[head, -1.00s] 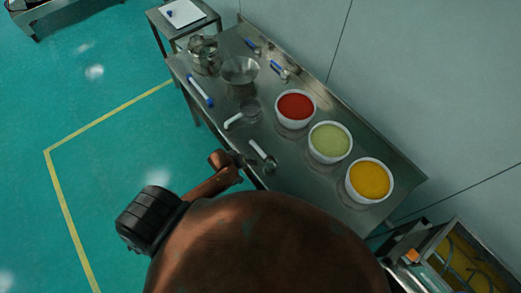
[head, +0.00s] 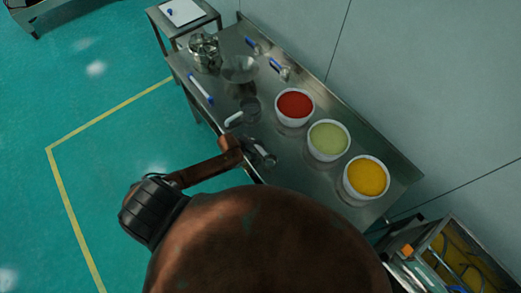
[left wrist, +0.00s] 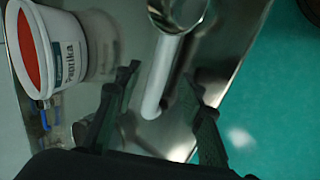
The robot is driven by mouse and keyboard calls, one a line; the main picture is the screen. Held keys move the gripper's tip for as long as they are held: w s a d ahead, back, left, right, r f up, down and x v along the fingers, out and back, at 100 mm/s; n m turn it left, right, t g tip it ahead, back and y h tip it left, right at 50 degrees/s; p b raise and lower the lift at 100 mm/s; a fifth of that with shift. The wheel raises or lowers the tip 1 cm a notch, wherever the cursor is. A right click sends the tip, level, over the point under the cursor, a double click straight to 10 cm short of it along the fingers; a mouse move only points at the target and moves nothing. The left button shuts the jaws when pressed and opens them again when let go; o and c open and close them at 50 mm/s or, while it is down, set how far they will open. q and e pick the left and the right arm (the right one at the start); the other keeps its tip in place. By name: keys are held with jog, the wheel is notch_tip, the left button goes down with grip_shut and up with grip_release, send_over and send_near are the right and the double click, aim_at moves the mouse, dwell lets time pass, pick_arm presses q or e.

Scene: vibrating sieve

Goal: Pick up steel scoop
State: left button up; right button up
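The steel scoop (head: 270,160) lies near the front edge of the steel table, partly hidden by my left gripper (head: 254,146) in the head view. In the left wrist view, its shiny bowl (left wrist: 178,12) is at the top and its pale handle (left wrist: 161,75) runs down from it. My left gripper (left wrist: 160,78) is open there, one dark finger on each side of the handle. I see a gap on both sides; contact does not show. My right gripper is not in view.
Tubs of red (head: 295,106), green (head: 328,139) and yellow (head: 367,176) powder stand along the table's wall side. A white-handled strainer (head: 249,109), a blue-capped marker (head: 201,88), a bowl (head: 240,69) and a steel pot (head: 205,50) are farther along.

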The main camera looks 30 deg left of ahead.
pick_arm(q)
jog(key=shift+x, duration=1.15)
jog(key=shift+c, duration=0.3)
grip_shut()
